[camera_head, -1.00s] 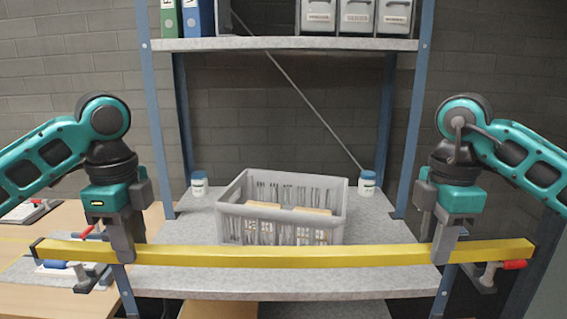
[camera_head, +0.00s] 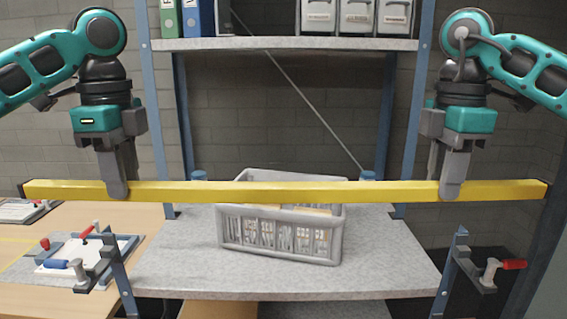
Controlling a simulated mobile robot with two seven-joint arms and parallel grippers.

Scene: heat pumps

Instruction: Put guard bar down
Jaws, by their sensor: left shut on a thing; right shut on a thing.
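A long yellow guard bar (camera_head: 285,194) spans nearly the whole head view, roughly level. My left gripper (camera_head: 116,190) is shut on the bar near its left end. My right gripper (camera_head: 451,190) is shut on it near its right end. The bar is held in the air in front of the shelf and above the bracket clamps. The left clamp (camera_head: 95,270) and the right clamp (camera_head: 487,270) sit at the front shelf posts, empty and apart from the bar. The bar hides part of the crate and of the jars behind it.
A grey crate (camera_head: 280,240) with things in it stands on the lower shelf (camera_head: 390,262), turned slightly. Folders and grey boxes (camera_head: 357,15) stand on the upper shelf (camera_head: 290,44).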

